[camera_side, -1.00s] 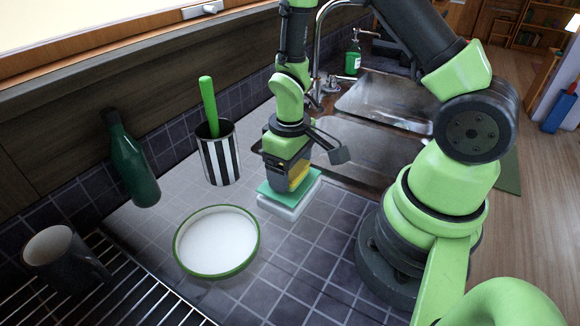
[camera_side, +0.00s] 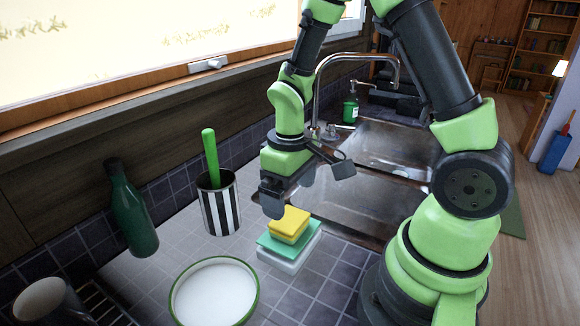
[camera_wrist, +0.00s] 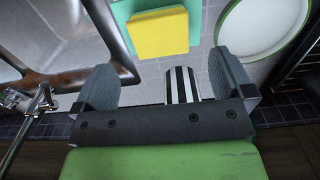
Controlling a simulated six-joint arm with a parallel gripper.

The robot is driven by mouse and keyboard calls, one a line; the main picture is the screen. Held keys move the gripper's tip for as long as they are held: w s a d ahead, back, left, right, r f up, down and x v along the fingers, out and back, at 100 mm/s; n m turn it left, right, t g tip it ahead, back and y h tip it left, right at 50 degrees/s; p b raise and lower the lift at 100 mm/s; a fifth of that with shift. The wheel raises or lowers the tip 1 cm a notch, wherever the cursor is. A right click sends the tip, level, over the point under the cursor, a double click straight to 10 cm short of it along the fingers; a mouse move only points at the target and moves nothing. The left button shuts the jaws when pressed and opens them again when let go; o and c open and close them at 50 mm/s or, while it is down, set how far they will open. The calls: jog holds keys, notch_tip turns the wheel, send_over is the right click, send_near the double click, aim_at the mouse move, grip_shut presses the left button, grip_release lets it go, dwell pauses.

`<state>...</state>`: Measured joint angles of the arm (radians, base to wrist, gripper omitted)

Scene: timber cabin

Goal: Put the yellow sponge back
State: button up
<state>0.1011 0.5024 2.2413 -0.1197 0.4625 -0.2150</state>
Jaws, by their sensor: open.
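The yellow sponge (camera_side: 289,223) lies on top of a green sponge or pad (camera_side: 282,243), which rests on a white block (camera_side: 290,262) on the tiled counter beside the sink. The yellow sponge also shows at the top of the wrist view (camera_wrist: 158,33), on the green layer (camera_wrist: 125,10). My gripper (camera_side: 273,205) is open and empty, above and slightly to the left of the yellow sponge, apart from it. In the wrist view its two fingers (camera_wrist: 162,88) stand wide with nothing between them at the tips; the sponge is beyond them.
A striped cup (camera_side: 219,205) with a green-handled tool stands left of my gripper. A green bottle (camera_side: 134,215) stands by the wall. A green-rimmed white plate (camera_side: 214,292) lies in front. A metal sink (camera_side: 375,205) with a tall faucet (camera_side: 316,85) is behind and right.

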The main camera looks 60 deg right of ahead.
notch_tip(320, 180, up, 6)
notch_tip(320, 180, up, 8)
jog(key=r+m+t, duration=0.1)
jog(key=m+t, duration=0.1)
jog(key=t, duration=0.2)
send_over(290, 219)
jog(key=s+a, duration=0.3)
jog(key=s, duration=0.1)
jog(key=s+a+r+m+t+y, duration=0.2)
jog(key=s+r+t, duration=0.1)
jog(key=s, duration=0.3)
jog(key=shift+r, duration=0.5)
